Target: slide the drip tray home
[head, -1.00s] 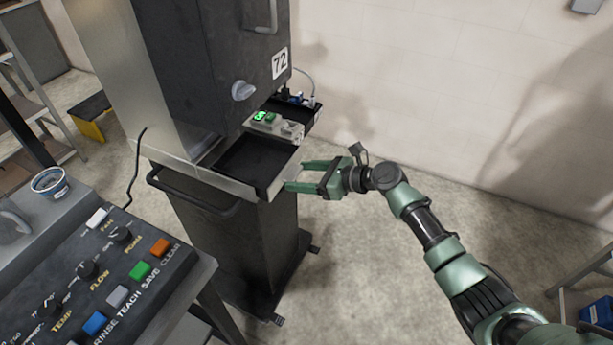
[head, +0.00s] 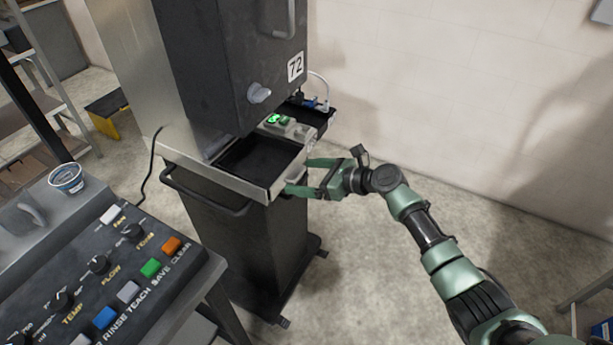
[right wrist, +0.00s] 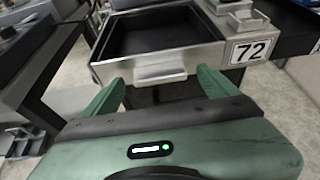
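The drip tray (head: 258,160) is a shallow black tray with a metal rim, sticking out below the dark dispenser marked 72 (head: 228,62). In the right wrist view the drip tray (right wrist: 160,35) lies straight ahead, with a pale handle (right wrist: 158,77) on its metal front. My right gripper (head: 297,176) is open and empty, close to the tray's front. Its two green fingers point at the tray, one to each side of the handle in the right wrist view (right wrist: 158,92). I cannot tell whether they touch it. My left gripper is out of view.
A control panel (head: 120,275) with coloured buttons and knobs fills the lower left, with a cup (head: 66,178) behind it. A black cabinet with a bar handle (head: 205,198) stands under the tray. Bare floor (head: 370,280) lies to the right, before a white wall.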

